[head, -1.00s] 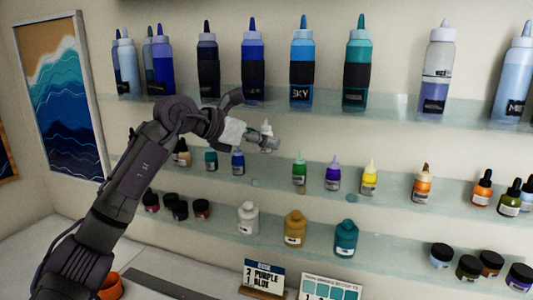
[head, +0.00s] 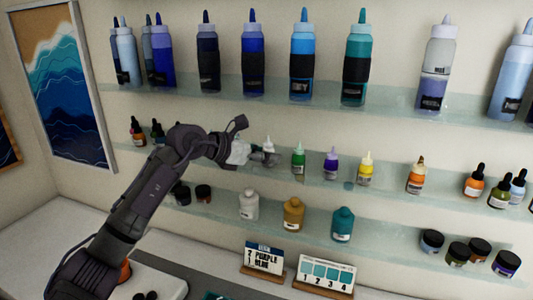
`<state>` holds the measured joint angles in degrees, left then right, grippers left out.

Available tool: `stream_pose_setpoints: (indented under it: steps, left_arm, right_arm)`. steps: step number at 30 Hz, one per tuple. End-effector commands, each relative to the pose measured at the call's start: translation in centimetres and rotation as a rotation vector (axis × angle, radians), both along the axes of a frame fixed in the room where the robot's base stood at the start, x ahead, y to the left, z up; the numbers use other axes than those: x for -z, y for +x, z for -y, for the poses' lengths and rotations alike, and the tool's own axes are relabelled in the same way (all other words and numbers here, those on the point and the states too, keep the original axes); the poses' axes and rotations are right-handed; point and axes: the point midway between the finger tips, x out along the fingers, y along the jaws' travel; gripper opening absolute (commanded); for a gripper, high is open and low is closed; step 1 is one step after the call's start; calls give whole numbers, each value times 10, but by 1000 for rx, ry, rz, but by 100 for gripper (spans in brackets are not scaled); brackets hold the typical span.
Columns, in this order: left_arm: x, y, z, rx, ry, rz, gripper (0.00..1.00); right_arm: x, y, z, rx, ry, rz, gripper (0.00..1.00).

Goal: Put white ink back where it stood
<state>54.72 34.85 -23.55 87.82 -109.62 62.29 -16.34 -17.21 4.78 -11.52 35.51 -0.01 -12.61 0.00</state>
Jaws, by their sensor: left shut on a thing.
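The white ink (head: 267,145) is a small bottle with a white pointed cap. Its top shows above the fingers of my left gripper (head: 264,158), which is shut on it. The gripper hides the bottle's lower part. The bottle looks upright, at the middle glass shelf (head: 325,178), just left of the green ink bottle (head: 298,160). I cannot tell whether its base touches the shelf. My right gripper is not in view.
A purple bottle (head: 331,163) and a yellow bottle (head: 366,169) stand right of the green one. Tall squeeze bottles line the upper shelf (head: 270,87). A white jug-like bottle (head: 249,205) stands on the lower shelf. My arm hides part of the middle shelf's left side.

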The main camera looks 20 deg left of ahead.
Motion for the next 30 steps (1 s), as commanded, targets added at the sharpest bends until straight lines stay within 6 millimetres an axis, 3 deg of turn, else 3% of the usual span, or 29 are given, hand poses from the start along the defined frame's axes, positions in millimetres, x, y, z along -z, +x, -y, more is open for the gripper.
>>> stream_pose_setpoints:
  steps: [3, 4, 6, 18, 30]
  left_arm:
    - [5, 0, 0, 0, 0, 0, 0]
    - [5, 0, 0, 0, 0, 0, 34]
    - [3, 0, 0, 0, 0, 0, 43]
    - [-2, -2, -2, -1, 0, 1, 43]
    - [-29, -58, -51, -4, 2, 3, 43]
  right_arm:
    - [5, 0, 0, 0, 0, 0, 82]
    - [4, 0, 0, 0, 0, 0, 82]
    - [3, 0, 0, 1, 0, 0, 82]
    - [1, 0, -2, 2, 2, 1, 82]
    - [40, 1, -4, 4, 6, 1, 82]
